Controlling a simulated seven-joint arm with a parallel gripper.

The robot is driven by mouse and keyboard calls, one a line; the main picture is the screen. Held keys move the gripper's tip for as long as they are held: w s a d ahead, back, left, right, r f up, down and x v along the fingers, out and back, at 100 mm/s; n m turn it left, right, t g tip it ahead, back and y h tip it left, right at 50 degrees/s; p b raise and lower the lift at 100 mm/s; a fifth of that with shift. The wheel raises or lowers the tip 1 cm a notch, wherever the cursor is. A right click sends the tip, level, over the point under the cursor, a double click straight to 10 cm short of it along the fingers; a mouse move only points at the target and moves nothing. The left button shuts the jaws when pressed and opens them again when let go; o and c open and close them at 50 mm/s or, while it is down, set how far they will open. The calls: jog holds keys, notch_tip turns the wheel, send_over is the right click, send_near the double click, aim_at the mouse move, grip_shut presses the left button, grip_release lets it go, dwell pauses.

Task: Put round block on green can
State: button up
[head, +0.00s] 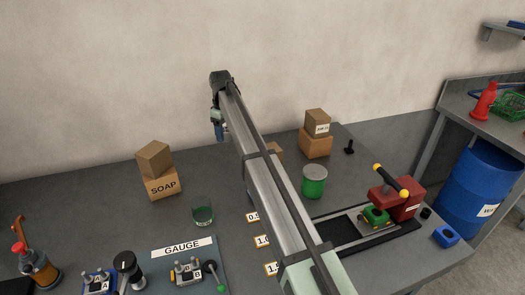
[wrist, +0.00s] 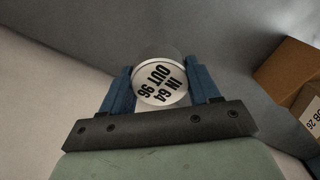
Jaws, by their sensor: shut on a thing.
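My gripper (wrist: 161,80) is shut on the round block (wrist: 163,72), a pale cylinder whose round face reads "IN 64 OUT 96" in the wrist view. One blue finger is on each side of it. In the head view my gripper (head: 218,128) is raised over the back of the bench, near the wall, and I cannot make out the block there. The green can (head: 314,187), with a grey top, stands upright on the bench to the right of my arm, apart from the gripper. The wrist view does not show the can.
Stacked cardboard boxes (head: 315,145) stand behind the can, and a red press (head: 396,197) stands to its right. A soap box (head: 163,185) with another on top is at left. A dark cup with green (head: 203,216) stands left of my arm. My arm hides part of the bench.

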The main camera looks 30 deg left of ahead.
jog(key=w+d+r+m, duration=0.1)
jog(key=w+d+r, duration=0.2)
jog(key=d, duration=0.4)
jog(key=w+d+r+m, duration=0.1)
jog(key=w+d+r, duration=0.2)
jog(key=d, duration=0.4)
jog(key=w+d+r+m, duration=0.1)
jog(key=w+d+r, duration=0.15)
jog(key=d, duration=0.45)
jog(key=n, duration=0.4)
send_over(315, 171)
jog(key=shift+f, duration=4.2)
jog(key=shift+f, duration=0.1)
jog(key=o, duration=1.2)
